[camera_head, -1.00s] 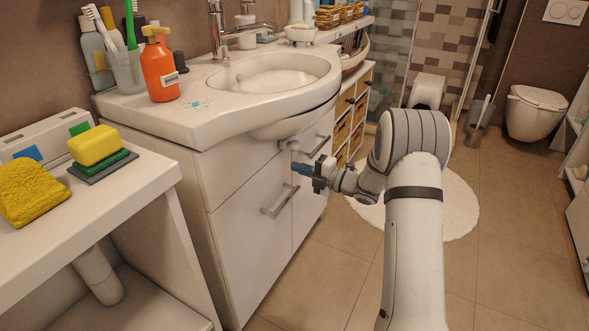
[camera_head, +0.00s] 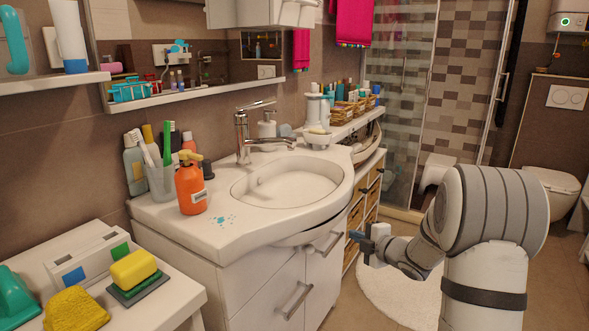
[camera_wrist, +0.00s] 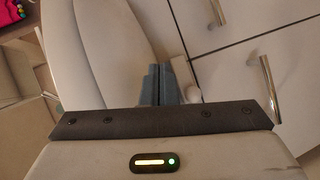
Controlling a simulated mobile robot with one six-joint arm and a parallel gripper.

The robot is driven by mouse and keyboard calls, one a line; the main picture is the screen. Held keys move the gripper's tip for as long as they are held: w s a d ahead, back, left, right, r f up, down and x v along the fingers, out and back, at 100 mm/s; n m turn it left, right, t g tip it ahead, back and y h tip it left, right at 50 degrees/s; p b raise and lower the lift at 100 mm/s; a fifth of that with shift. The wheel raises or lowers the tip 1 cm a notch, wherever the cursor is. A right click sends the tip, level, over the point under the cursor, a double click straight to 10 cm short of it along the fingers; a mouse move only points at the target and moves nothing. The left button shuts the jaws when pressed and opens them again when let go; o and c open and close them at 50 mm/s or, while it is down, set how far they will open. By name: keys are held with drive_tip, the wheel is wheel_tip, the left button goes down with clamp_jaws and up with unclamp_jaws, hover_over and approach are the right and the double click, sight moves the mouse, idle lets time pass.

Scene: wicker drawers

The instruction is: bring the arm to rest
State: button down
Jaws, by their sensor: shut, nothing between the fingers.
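My arm stands at the right of the head view, with its large grey joint bent and the wrist pointing left. My gripper (camera_head: 368,246) is at its end, in front of the right side of the white sink cabinet (camera_head: 262,300). Its two blue-grey fingers also show close together in the wrist view (camera_wrist: 160,84), with nothing between them. In the wrist view the cabinet front and its metal handles (camera_wrist: 271,88) lie beyond the fingers. Any gap between gripper and cabinet is hard to judge.
A white basin (camera_head: 285,185) with an orange soap bottle (camera_head: 190,188) tops the cabinet. A side table at front left holds sponges (camera_head: 133,268). Wicker drawers (camera_head: 355,215) stand behind the gripper. A round white rug (camera_head: 395,295) and a toilet (camera_head: 552,190) are to the right.

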drive_tip(key=s+d+r+m+g+h+p, duration=0.15)
drive_tip(key=s+r+m+h+p, duration=0.25)
drive_tip(key=s+r+m+p, duration=0.45)
drive_tip(key=s+d+r+m+g+h+p, duration=0.15)
drive_tip(key=s+r+m+h+p, duration=0.3)
drive_tip(key=r, duration=0.75)
drive_tip(key=s+a+r+m+g+p, duration=0.2)
drive_tip(key=s+m+p, duration=0.1)
drive_tip(key=s, duration=0.5)
drive_tip(key=s+a+r+m+g+y+p, duration=0.1)
drive_tip(key=s+a+r+m+g+p, duration=0.1)
drive_tip(key=s, duration=0.6)
drive_tip(key=s+a+r+m+g+p, duration=0.3)
drive_tip(key=s+p, duration=0.1)
drive_tip(key=s, duration=0.4)
drive_tip(key=shift+s+r+m+g+p, duration=0.2)
drive_tip(key=shift+r+m+g+p, duration=0.1)
drive_tip(key=shift+r+m, duration=0.1)
drive_tip(key=shift+a+y, duration=0.1)
drive_tip(key=shift+y, duration=0.15)
